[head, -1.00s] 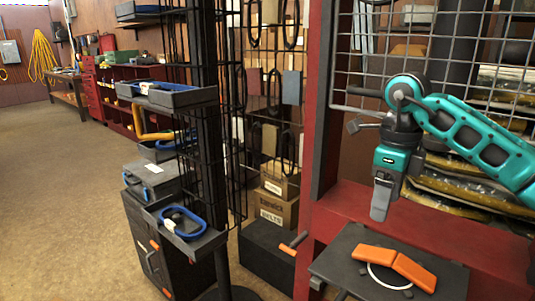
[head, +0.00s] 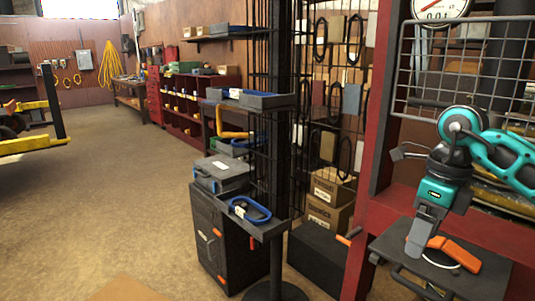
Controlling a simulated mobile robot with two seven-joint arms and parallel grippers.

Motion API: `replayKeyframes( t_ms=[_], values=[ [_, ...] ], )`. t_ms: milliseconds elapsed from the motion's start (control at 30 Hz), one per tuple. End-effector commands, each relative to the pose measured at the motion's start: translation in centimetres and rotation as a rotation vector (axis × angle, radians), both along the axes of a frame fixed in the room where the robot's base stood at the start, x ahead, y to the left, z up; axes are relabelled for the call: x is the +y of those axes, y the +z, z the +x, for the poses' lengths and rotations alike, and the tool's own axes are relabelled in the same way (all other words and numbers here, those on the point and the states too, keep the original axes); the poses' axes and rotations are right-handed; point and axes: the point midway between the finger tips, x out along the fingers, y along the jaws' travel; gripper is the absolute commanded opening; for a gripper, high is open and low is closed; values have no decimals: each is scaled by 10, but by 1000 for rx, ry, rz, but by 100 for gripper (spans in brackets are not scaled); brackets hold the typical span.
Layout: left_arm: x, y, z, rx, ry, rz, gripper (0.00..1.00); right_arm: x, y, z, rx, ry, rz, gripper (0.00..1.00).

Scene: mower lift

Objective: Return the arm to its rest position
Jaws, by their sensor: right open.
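My right arm comes in from the right edge in teal and black. Its right gripper (head: 420,236) hangs downward over a dark tray (head: 395,250) on the red bench. The gripper is open and I see nothing held in it. An orange two-part object (head: 462,257) with a white ring lies on the tray, beside and partly behind the gripper in the picture. I cannot tell whether they touch. My left gripper is not in view.
A red upright post (head: 372,140) and a wire grid (head: 470,65) stand close to my arm. A black rack pole (head: 283,120) carries bins such as the lower bin with a blue loop (head: 258,226). A black box (head: 318,262) sits on the floor. Open floor lies left.

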Motion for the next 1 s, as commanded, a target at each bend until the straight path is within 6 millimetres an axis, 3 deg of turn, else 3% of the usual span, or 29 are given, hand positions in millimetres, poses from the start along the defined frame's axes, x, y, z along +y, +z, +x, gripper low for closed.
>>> replayKeyframes(
  t_ms=[33, 100, 300, 400, 533, 633, 767, 867, 1000],
  values=[
    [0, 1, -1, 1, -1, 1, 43, 23, -17, -3, 20, 30, 79, 72],
    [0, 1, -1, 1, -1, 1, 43, 54, -31, -8, 38, 61, 200, 72],
    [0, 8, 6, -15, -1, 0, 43, 149, -59, -36, 126, 74, 629, 72],
    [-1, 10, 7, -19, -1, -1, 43, 196, -58, -53, 196, 15, 899, 72],
    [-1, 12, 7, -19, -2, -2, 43, 237, -46, -66, 302, -151, 1245, 72],
    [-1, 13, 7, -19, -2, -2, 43, 250, -35, -66, 390, -341, 1488, 72],
    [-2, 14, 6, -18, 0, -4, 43, 244, -34, -54, 507, -671, 1755, 72],
    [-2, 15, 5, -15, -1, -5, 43, 226, -50, -43, 595, -981, 1909, 72],
    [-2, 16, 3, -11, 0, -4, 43, 188, -99, -36, 709, -1486, 2027, 72]
  ],
)
